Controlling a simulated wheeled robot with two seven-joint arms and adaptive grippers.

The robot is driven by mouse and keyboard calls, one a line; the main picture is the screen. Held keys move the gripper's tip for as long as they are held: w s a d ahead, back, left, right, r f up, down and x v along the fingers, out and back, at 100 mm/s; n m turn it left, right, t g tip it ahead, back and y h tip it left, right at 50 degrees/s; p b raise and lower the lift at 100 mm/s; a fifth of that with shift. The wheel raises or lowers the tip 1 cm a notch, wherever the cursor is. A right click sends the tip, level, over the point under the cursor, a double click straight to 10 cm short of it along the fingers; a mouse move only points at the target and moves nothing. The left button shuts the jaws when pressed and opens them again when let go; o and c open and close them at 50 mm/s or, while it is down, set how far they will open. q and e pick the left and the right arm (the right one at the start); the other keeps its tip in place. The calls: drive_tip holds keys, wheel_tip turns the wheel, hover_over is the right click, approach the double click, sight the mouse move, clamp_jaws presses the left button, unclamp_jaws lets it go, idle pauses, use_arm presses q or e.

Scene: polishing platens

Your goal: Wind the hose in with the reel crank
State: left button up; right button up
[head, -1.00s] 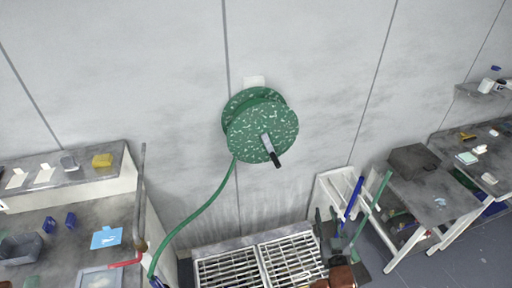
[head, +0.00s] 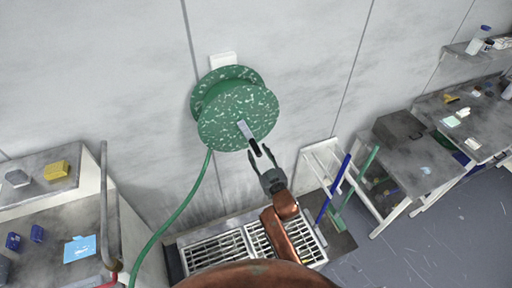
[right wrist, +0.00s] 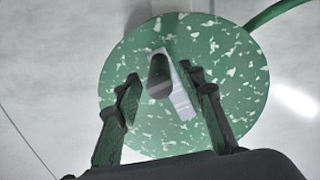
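The green speckled hose reel (head: 235,115) is mounted on the wall; its flange also fills much of the right wrist view (right wrist: 225,75). Its grey crank arm (head: 243,128) points down and right and ends in a black handle (head: 254,148). The green hose (head: 182,208) hangs from the reel down to the lower left. My right gripper (head: 259,152) is open at the handle. In the right wrist view the handle (right wrist: 160,78) shows between the spread fingers (right wrist: 162,82), with gaps on both sides. My left gripper is out of view.
A metal grating (head: 215,252) lies below the reel. A white rack (head: 325,160), blue and green long handles and a grey table (head: 430,165) stand to the right. A bench (head: 45,215) with a curved pipe (head: 104,205) is at left. The wall around the reel is clear.

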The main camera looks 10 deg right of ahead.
sight(251, 140)
drive_tip(key=shift+w+a, duration=0.15)
drive_tip(key=shift+w, duration=0.55)
drive_tip(key=shift+w+a, duration=0.15)
drive_tip(key=shift+w, duration=0.5)
drive_tip(key=shift+c, duration=0.3)
clamp_jaws()
drive_tip(key=shift+d, duration=0.1)
